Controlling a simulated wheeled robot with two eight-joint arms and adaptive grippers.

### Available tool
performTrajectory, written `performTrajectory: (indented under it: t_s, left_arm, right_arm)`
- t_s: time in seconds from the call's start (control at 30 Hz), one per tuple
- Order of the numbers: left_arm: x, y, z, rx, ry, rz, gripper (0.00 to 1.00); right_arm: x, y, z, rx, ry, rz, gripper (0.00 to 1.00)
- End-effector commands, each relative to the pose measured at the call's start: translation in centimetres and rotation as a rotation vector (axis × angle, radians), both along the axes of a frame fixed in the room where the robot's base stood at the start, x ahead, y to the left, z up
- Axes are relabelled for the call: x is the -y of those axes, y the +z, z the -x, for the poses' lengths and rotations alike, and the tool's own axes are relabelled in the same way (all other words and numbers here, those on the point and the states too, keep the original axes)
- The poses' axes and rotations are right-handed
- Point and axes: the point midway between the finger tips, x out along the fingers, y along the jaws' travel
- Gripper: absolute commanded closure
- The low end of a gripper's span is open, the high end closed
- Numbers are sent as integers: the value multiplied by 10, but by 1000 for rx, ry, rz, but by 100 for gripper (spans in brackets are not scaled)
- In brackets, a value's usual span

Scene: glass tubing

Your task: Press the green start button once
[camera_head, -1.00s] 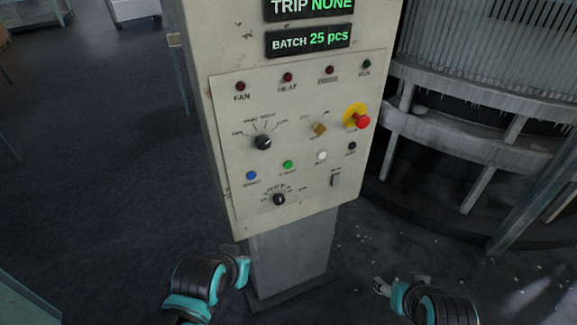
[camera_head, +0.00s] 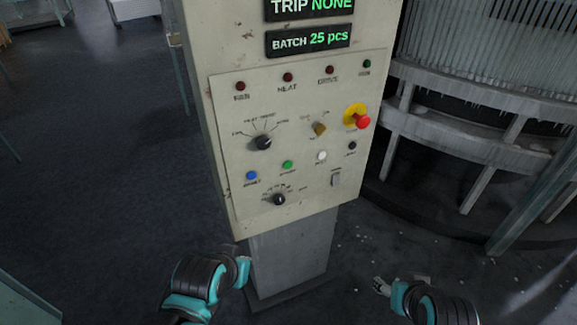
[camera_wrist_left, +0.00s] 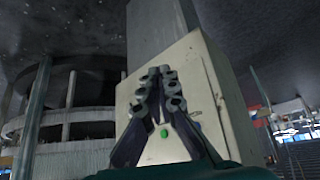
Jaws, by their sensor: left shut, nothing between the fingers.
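The green start button (camera_head: 287,164) sits in the lower middle of the control panel (camera_head: 225,130), between a blue button (camera_head: 251,175) and a white button (camera_head: 322,156). My left gripper is below the panel's lower left in the head view, with its fingers hidden there. In the left wrist view its fingers (camera_wrist_left: 160,70) are shut and empty, with the cabinet (camera_wrist_left: 215,95) behind them. A green spot (camera_wrist_left: 164,132) shows between the fingers; I cannot tell if it is the button. My right gripper (camera_head: 381,287) is low at the right, clear of the panel, its jaws too small to judge.
The panel also has a red emergency stop (camera_head: 362,121) on yellow, a black upper knob (camera_head: 263,142), a lower knob (camera_head: 279,199) and a black button (camera_head: 352,146). A large round machine (camera_head: 440,135) stands at the right. Open floor (camera_head: 100,150) lies left.

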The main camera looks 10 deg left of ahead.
Motion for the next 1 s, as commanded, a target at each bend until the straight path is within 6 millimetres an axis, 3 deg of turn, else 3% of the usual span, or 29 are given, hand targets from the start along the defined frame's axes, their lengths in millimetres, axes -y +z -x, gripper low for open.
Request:
performTrajectory:
  t_s: [0.27, 0.37, 0.47, 0.63, 0.8, 1.0]
  left_arm:
    - [0, 0, -1, 3, 2, 1, 100]
    - [2, 2, -12, 25, 13, 7, 100]
    - [5, 6, -35, 80, 41, 24, 100]
    - [23, 15, -97, 231, 101, 94, 100]
    - [53, 23, -155, 392, 138, 207, 100]
    - [91, 26, -199, 531, 142, 346, 100]
  right_arm:
    - [0, 0, 0, 0, 0, 0, 42]
    - [0, -1, 0, 0, 0, 0, 42]
    - [0, -4, 0, 0, 0, 0, 42]
    - [0, -10, 0, 0, 0, 0, 42]
    - [0, -16, 0, 0, 0, 0, 42]
    - [0, -21, 0, 0, 0, 0, 42]
